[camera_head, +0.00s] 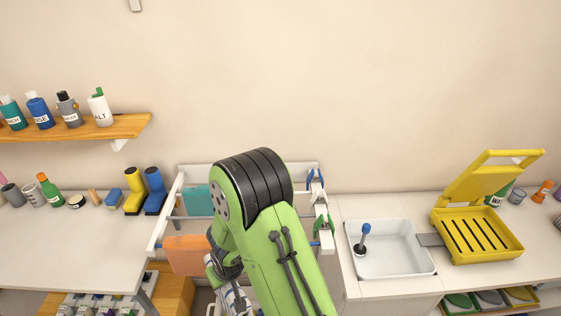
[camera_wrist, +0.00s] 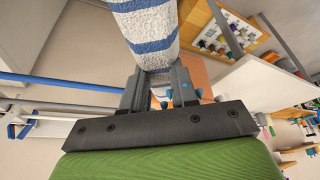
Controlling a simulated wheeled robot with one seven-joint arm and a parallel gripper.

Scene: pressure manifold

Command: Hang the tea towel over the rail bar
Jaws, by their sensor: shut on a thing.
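The tea towel (camera_wrist: 150,30) is white with blue stripes. In the wrist view it is pinched between the two dark fingers of my gripper (camera_wrist: 158,84), which is shut on it, and it extends up out of the picture. In the head view a small striped part of the towel (camera_head: 236,298) shows low beside my green arm, which hides most of the gripper. A white rack (camera_head: 167,215) with bars stands behind my arm. In the wrist view a blue bar (camera_wrist: 60,83) and a white bar run at the left, apart from the towel. I cannot tell which is the rail bar.
A teal cloth (camera_head: 197,200) and an orange cloth (camera_head: 188,255) hang on the rack. Coloured clips (camera_head: 317,182) sit at its right end. A white sink (camera_head: 395,262) and a yellow press-like box (camera_head: 480,235) are on the right counter. Boots (camera_head: 155,190) stand at left.

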